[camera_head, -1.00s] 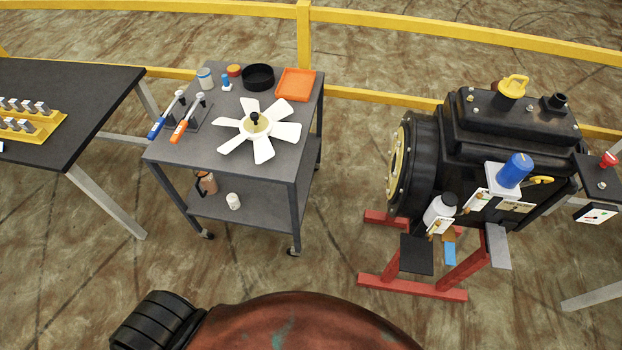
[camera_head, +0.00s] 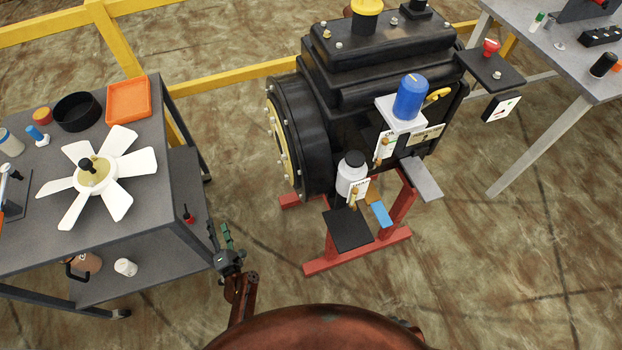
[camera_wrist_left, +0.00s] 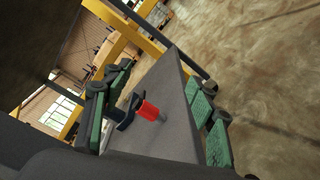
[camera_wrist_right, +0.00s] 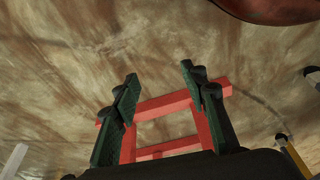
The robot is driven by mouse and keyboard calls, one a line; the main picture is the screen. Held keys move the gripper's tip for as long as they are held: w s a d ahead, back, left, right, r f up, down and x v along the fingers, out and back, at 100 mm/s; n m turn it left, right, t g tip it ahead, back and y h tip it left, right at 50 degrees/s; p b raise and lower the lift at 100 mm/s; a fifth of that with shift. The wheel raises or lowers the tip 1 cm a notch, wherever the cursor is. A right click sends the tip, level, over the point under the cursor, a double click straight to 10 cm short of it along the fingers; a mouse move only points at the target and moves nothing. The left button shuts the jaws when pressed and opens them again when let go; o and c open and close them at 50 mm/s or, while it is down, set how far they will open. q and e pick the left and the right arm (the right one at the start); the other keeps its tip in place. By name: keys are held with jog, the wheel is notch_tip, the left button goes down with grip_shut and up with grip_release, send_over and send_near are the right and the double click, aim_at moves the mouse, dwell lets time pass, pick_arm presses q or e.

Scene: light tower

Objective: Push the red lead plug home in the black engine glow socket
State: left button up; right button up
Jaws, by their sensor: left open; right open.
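A small red plug-like piece with a black part (camera_head: 188,215) shows at the cart's right side, by the lower shelf. The left wrist view shows a red cylinder with a black part (camera_wrist_left: 149,112), apparently the same piece, beside a grey panel. My left gripper (camera_head: 219,229) is open and empty, just right of the cart. In its wrist view the red piece appears between the fingers (camera_wrist_left: 162,92), apart from both. The black engine (camera_head: 370,75) stands to the right; I cannot pick out the glow socket. My right gripper (camera_wrist_right: 158,75) is open and empty, facing the red engine stand (camera_wrist_right: 165,105).
The grey cart (camera_head: 190,245) carries a white fan (camera_head: 118,165), a black bowl (camera_head: 76,111) and an orange tray (camera_head: 148,98). A yellow rail (camera_head: 235,75) runs behind. Another table (camera_head: 545,55) stands far right. Floor between cart and engine is clear.

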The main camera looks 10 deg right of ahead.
pick_arm(q)
notch_tip(320, 180, up, 3)
jog(key=w+a+n+y+b, duration=0.2)
jog(key=w+n+y, duration=0.1)
jog(key=n, duration=0.2)
jog(key=n+g+y+b, duration=0.55)
jog(key=n+b, duration=0.45)
jog(key=n, duration=0.4)
send_near(191, 217)
jog(key=x, duration=0.3)
jog(key=shift+w+r, duration=0.15)
jog(key=shift+w, duration=0.2)
jog(key=shift+a+f+n+g+y, duration=0.25)
jog(key=shift+a+f+n, duration=0.1)
jog(key=shift+n, duration=0.15)
jog(key=shift+b+x, duration=0.45)
jog(key=shift+x, duration=0.8)
jog(key=b+x, duration=0.1)
jog(key=x, duration=0.3)
jog(key=shift+w+a+r+b, duration=0.1)
jog(key=shift+b, duration=0.2)
jog(key=shift+w+a+r, duration=0.1)
jog(key=shift+w+a, duration=0.2)
jog(key=shift+a, duration=0.05)
pick_arm(e)
jog(key=w+a+m+t+y, duration=0.1)
jog(key=w+a+y, duration=0.1)
jog(key=a, duration=0.5)
jog(key=shift+w+f, duration=0.45)
